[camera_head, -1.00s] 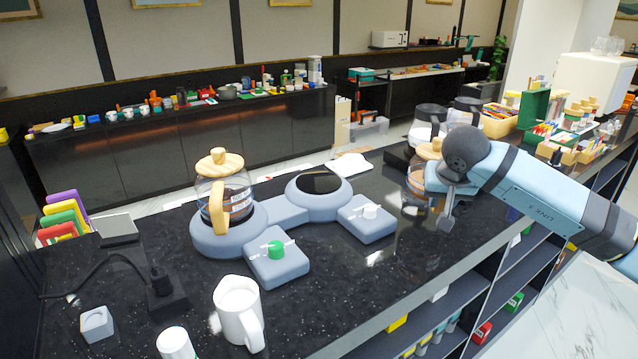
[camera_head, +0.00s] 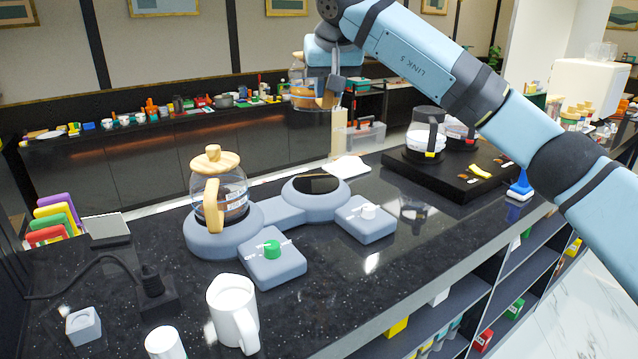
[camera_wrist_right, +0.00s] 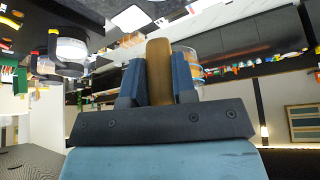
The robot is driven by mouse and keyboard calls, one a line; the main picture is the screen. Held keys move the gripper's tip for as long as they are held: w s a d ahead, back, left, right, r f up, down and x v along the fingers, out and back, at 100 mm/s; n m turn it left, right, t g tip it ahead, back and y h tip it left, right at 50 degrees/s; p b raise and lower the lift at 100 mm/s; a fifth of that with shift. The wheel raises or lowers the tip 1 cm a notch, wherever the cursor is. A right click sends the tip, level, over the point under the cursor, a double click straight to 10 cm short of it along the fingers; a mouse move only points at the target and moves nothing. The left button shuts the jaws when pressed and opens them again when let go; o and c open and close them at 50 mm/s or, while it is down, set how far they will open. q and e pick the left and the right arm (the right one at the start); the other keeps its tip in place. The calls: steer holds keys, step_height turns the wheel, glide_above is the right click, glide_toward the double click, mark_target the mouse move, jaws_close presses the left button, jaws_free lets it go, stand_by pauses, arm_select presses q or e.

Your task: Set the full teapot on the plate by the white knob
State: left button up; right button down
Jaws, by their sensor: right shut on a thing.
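My right gripper (camera_head: 327,93) is shut on the wooden handle of a glass teapot (camera_head: 302,94) and holds it high above the back of the counter, partly hidden by the gripper. In the right wrist view the brown handle (camera_wrist_right: 158,72) sits between the fingers, with orange-tinted glass (camera_wrist_right: 190,66) behind it. A round dark plate (camera_head: 316,184) on the grey two-plate warmer is empty; the white knob (camera_head: 367,211) is on the block to its right. Another glass teapot (camera_head: 219,195) with a wooden lid stands on the left plate, by the green knob (camera_head: 272,248). My left gripper is out of view.
A white pitcher (camera_head: 233,314) and a white cup (camera_head: 165,343) stand in front of the warmer. A white cloth (camera_head: 347,167) lies behind the empty plate.

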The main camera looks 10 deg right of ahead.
step_height(320, 180, down, 19)
steer(key=p, duration=0.2)
steer(key=shift+f, duration=0.15)
steer(key=shift+f, duration=0.1)
steer(key=c, duration=0.9)
jaws_free()
steer(key=shift+f, duration=0.1)
steer(key=b+v, duration=0.1)
steer(key=v, duration=1.1)
steer(key=shift+r+b, duration=0.2)
steer(key=shift+b, duration=0.1)
